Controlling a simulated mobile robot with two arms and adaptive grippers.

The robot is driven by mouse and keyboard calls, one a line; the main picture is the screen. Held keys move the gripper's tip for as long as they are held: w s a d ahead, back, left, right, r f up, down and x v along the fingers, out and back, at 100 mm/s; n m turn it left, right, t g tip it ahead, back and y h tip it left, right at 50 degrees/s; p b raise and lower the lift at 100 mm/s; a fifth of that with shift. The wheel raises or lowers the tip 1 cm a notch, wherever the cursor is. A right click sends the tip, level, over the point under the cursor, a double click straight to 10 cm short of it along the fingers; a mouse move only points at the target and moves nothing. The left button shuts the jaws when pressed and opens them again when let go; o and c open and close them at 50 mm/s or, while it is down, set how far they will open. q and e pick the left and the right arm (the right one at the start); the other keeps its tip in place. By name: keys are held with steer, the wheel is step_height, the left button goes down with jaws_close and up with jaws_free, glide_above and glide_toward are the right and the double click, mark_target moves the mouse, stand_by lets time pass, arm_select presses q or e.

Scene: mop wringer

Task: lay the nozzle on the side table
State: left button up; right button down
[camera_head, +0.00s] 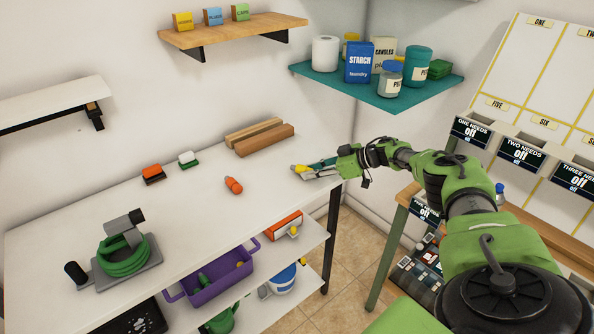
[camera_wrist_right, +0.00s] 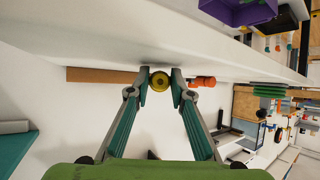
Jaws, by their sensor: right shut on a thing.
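My right gripper (camera_head: 309,171) is shut on a small yellow piece, apparently the nozzle (camera_head: 299,168), at the right end of the long white table (camera_head: 190,215). In the right wrist view the nozzle (camera_wrist_right: 158,81) shows as a round yellow end between the fingertips of the right gripper (camera_wrist_right: 159,88). The fingers hide part of it. It is low over or at the white top; I cannot tell whether it touches. My left gripper is not in view.
An orange bottle-like piece (camera_head: 233,185) lies left of the gripper, with wooden blocks (camera_head: 264,138) behind. A green coiled hose (camera_head: 124,257) stands front left. Two brushes (camera_head: 152,174) lie at the back. A teal corner shelf (camera_head: 405,99) hangs above. The table's middle is clear.

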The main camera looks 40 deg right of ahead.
steer(key=c, duration=1.7)
jaws_free()
steer(key=v, duration=1.2)
